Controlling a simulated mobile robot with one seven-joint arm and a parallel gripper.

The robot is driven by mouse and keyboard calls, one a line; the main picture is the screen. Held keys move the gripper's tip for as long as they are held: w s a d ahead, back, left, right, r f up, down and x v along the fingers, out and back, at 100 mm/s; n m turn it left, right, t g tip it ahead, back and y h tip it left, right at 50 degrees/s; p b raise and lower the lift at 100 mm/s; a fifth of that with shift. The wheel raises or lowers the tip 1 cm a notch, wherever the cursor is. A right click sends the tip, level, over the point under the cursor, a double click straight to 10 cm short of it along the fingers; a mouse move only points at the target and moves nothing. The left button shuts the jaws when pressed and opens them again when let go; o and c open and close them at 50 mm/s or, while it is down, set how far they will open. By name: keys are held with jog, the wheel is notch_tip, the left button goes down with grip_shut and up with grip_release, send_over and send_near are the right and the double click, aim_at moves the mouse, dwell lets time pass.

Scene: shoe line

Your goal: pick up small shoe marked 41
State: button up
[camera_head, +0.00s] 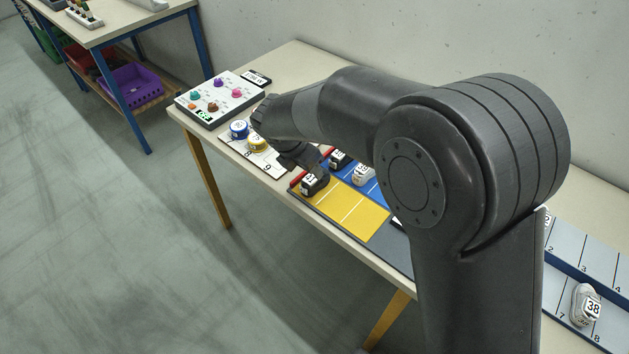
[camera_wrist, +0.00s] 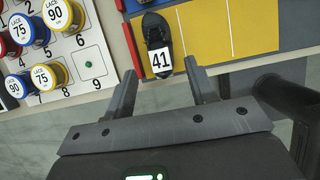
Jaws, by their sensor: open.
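The small shoe marked 41 (camera_wrist: 157,42) is black, with a white tag reading 41 at its near end. It lies on the left end of the yellow panel (camera_wrist: 201,34) in the wrist view. In the head view a black shoe with a white tag (camera_head: 314,184) sits at the yellow panel's left end; its number is too small to read surely. My gripper (camera_wrist: 160,70) is open and empty. Its two fingers point towards the tag end, one on each side, with gaps between them and the shoe. The fingertips are hard to make out in the head view.
A blue panel (camera_head: 345,176) behind the yellow one bears a black shoe (camera_head: 340,159) and a white shoe (camera_head: 362,175). Left of them is a numbered board with lace spools (camera_wrist: 54,13). A shoe marked 38 (camera_head: 586,305) stands on a grey rack at right.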

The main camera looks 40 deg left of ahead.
aim_at(310, 180)
jog(key=x, duration=0.3)
jog(key=shift+w+x, duration=0.2)
jog(key=shift+x, duration=1.15)
jog(key=shift+w+x, duration=0.2)
jog(key=shift+x, duration=1.2)
jog(key=shift+a+r, duration=0.1)
jog(key=shift+r, duration=0.1)
jog(key=shift+c, duration=0.5)
jog(key=c, duration=0.7)
jog(key=shift+o, duration=0.2)
jog(key=shift+r, duration=0.15)
